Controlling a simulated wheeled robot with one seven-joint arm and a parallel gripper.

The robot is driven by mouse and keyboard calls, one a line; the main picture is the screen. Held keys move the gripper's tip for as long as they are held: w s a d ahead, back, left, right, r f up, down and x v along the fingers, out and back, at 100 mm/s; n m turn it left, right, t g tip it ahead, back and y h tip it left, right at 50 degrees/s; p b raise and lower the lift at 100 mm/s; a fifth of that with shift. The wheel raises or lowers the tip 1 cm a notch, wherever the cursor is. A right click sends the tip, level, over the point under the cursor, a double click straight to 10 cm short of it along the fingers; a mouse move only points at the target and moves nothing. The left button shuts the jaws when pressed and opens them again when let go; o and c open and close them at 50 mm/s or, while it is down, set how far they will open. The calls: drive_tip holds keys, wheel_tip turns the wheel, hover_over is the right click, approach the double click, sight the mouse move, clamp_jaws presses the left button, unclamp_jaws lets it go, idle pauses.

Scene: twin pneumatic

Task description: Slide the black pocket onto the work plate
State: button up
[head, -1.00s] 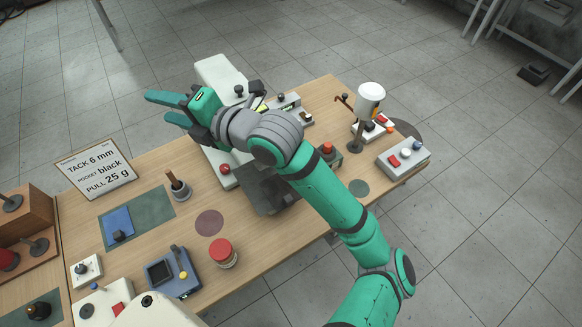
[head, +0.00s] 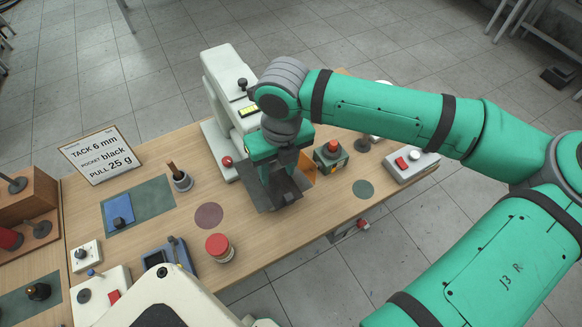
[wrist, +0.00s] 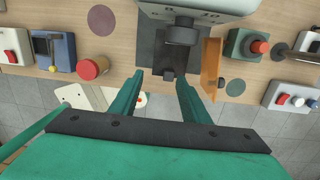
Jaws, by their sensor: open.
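The black pocket (wrist: 180,56) looks like a dark flat piece with a small black knob (wrist: 168,74) at its near edge. It lies on or against the dark grey work plate (wrist: 147,50), under the pale machine's head; where one ends and the other begins is hard to tell. The plate also shows in the head view (head: 255,195). My gripper (wrist: 160,78) is open, its two green fingers on either side of the knob in the wrist view; no contact is visible. In the head view my gripper (head: 280,192) points down over the plate and hides the pocket.
An orange upright panel (wrist: 211,66) stands close right of the pocket. The white machine (head: 228,85) rises behind. A red-button box (head: 330,155) stands right. A blue pocket (head: 118,208) lies on a green mat at left. The table's front edge is near.

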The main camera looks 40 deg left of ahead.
sight(288, 196)
drive_tip(key=shift+w+d+h, duration=0.25)
drive_tip(key=shift+w+d, duration=0.05)
drive_tip(key=shift+d, duration=0.3)
drive_tip(key=shift+w+d+h, duration=0.25)
drive_tip(key=shift+d, duration=0.3)
wheel_tip(288, 196, down, 11)
drive_tip(key=shift+r, duration=0.15)
clamp_jaws()
